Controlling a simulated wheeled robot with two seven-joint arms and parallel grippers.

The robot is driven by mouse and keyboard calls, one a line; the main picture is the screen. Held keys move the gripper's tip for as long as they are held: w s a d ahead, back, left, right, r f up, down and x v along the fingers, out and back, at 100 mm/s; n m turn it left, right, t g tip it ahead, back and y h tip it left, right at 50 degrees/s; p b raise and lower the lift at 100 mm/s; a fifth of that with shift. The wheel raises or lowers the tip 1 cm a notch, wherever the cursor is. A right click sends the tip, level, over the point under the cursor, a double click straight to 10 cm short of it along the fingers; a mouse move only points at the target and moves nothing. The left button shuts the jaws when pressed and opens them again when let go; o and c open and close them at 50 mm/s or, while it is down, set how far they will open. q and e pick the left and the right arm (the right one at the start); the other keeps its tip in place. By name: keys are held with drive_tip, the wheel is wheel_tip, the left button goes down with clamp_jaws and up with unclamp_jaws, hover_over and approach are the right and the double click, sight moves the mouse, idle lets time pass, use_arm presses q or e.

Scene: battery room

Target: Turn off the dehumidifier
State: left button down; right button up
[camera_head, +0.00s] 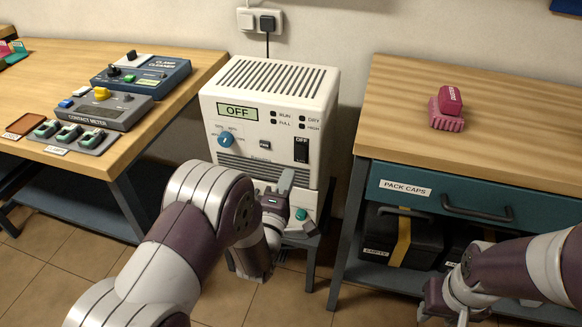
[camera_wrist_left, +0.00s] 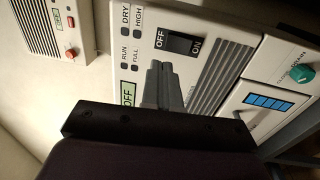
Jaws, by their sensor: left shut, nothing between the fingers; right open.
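The white dehumidifier (camera_head: 315,95) stands between two benches. Its display (camera_head: 239,111) reads OFF and its indicator lamps look dark. A blue dial (camera_head: 226,139) sits below the display. The black rocker switch (camera_head: 301,150) is on the right of the front panel, and also shows in the left wrist view (camera_wrist_left: 180,43) between the words OFF and ON. My left gripper (camera_head: 286,180) is shut and empty, in front of the panel just below the switch. Its fingertips (camera_wrist_left: 160,68) point at the panel beside the switch; contact cannot be told. My right gripper (camera_head: 437,298) is open at lower right, away from the dehumidifier.
A teal drain knob (camera_head: 301,214) is low on the front. The left bench (camera_head: 190,85) holds a clamp cleaner (camera_head: 142,77) and a contact meter (camera_head: 103,108). The right bench (camera_head: 520,110) holds a pink brush (camera_head: 447,109). Wall plugs (camera_head: 267,22) are above.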

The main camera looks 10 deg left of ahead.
use_arm(q)
drive_tip(key=s, duration=0.4)
drive_tip(key=shift+s+a+r, duration=0.1)
drive_tip(key=shift+r, duration=0.3)
use_arm(e)
drive_tip(key=shift+s+r, duration=0.15)
drive_tip(key=shift+r, duration=0.35)
